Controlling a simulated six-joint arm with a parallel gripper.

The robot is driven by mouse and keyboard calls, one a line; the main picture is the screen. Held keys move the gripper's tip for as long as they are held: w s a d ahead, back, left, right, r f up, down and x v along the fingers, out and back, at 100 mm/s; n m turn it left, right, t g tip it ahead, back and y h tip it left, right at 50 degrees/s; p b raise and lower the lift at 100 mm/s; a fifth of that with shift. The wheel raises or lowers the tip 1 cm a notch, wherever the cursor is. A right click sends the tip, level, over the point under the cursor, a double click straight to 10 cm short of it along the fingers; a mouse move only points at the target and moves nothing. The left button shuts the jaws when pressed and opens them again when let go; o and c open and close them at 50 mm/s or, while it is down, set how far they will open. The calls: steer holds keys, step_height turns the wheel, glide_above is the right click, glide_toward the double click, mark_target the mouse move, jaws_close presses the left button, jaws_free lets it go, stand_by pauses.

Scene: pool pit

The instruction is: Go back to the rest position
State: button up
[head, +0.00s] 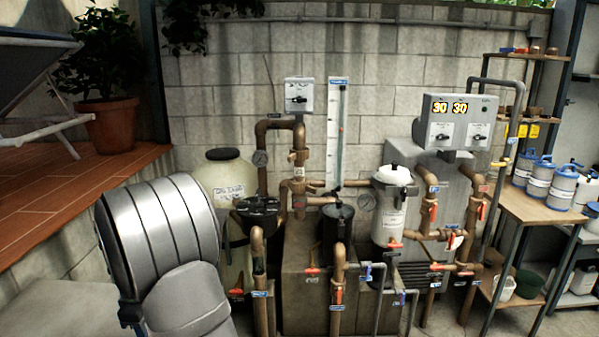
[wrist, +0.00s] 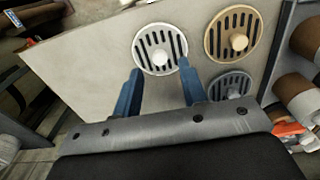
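My gripper (wrist: 160,72) shows in the wrist view with its two blue fingers spread apart and nothing between them. Beyond the fingertips is a round white slotted disc (wrist: 159,38) with a centre knob. I cannot tell how far the fingertips are from it. In the head view, only a thick grey link of my own arm shows at the lower left; my gripper is out of that picture.
The wrist view also shows a tan slotted disc (wrist: 219,42) and a grey one (wrist: 231,86) against a pale board (wrist: 90,62). The head view shows brown pipes with valves, a control box (head: 458,121), a wooden shelf (head: 540,208) and a potted plant (head: 110,125).

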steer(key=w+d+r, duration=0.2)
steer(key=d+r, duration=0.5)
steer(key=d, duration=0.4)
steer(key=s+a, duration=0.9)
steer(key=s, duration=0.5)
steer(key=s+a+r, duration=0.1)
steer(key=s+a, duration=0.8)
steer(key=s, duration=0.5)
steer(key=shift+r, duration=0.15)
